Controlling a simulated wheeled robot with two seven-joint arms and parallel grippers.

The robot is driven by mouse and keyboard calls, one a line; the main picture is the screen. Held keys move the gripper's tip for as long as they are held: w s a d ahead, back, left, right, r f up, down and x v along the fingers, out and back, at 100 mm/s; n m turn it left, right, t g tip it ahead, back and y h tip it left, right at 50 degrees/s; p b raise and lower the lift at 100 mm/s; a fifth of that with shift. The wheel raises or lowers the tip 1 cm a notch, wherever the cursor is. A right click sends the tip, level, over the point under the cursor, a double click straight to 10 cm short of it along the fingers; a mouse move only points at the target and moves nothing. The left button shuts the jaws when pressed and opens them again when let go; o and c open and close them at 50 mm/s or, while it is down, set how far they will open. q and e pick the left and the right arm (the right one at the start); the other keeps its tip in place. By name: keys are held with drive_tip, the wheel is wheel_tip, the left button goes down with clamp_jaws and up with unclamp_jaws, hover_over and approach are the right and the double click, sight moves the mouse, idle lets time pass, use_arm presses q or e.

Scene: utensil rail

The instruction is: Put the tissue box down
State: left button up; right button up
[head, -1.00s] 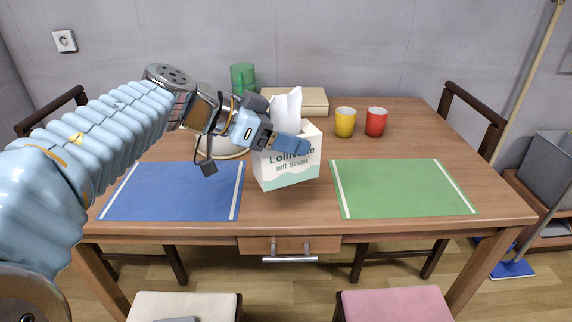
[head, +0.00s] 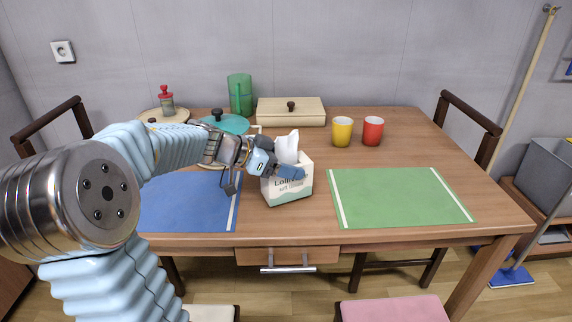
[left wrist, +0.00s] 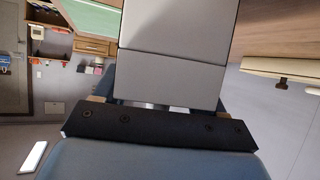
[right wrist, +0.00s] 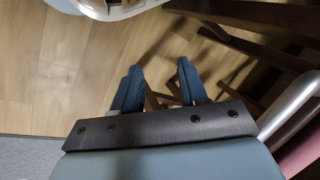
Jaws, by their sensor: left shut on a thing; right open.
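The tissue box (head: 291,191), white with a teal lower band and a tissue sticking out of its top, is between the blue mat (head: 188,205) and the green mat (head: 402,196). My left gripper (head: 288,172) is shut on it near the top. The box looks turned at an angle; whether its base touches the table (head: 380,152) I cannot tell. Its pale side fills the upper middle of the left wrist view (left wrist: 172,72). My right gripper (right wrist: 160,88) is open and empty over the floor in the right wrist view.
Behind the box stand a wooden box (head: 290,112), a green container (head: 240,95) and a teal-lidded pot (head: 222,124). A yellow mug (head: 342,132) and a red mug (head: 373,131) stand to the back right. The green mat is bare.

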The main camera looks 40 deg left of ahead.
use_arm(q)
drive_tip(key=shift+f, duration=0.2)
drive_tip(key=o, duration=1.1)
drive_tip(key=shift+f, duration=0.1)
drive_tip(key=shift+s+r, duration=0.1)
drive_tip(key=shift+r, duration=0.15)
drive_tip(key=v, duration=1.1)
drive_tip(key=shift+s+a+r, duration=0.15)
drive_tip(key=shift+s, duration=0.2)
